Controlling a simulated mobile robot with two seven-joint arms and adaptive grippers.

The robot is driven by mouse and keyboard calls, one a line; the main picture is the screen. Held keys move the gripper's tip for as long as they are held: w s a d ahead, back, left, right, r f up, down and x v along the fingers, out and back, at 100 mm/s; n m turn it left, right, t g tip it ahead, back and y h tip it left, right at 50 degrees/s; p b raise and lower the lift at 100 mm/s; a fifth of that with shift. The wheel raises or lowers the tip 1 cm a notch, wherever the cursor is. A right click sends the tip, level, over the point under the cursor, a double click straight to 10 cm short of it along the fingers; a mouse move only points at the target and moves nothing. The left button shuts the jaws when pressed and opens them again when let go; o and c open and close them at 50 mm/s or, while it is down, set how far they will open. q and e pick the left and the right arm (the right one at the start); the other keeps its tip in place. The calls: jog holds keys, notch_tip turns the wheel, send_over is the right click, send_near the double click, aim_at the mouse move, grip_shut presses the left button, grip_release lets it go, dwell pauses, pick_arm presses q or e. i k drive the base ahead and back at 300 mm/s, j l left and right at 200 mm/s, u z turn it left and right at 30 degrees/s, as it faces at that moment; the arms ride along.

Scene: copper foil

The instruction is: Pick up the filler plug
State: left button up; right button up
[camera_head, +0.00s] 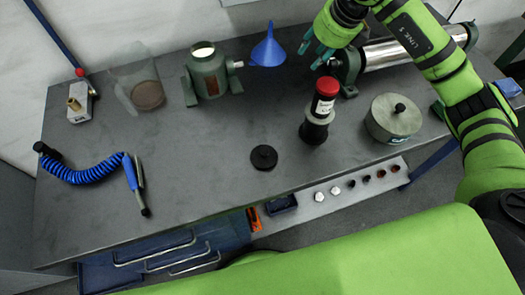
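A black round knobbed piece (264,157) lies alone on the grey workbench (205,150), left of a red-capped bottle; it may be the filler plug, but I cannot tell for sure. My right gripper (316,48) reaches in from the upper right on the green arm. Its teal fingers are spread and appear empty, right of the blue funnel (268,50) and close to the left end of a silver cylinder (388,54). It is well behind and above the black piece. My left gripper is not in view.
A green housing (208,72), a clear beaker (140,80) and a coiled blue air hose (85,172) are left. The bench's middle is clear.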

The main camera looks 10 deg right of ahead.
aim_at(264, 156)
jog(key=j+z, duration=0.15)
jog(key=j, duration=0.3)
jog(key=k+j+z, duration=0.15)
jog(key=j, duration=0.25)
jog(key=j+z, duration=0.2)
jog(key=j, duration=0.25)
jog(key=k, duration=0.05)
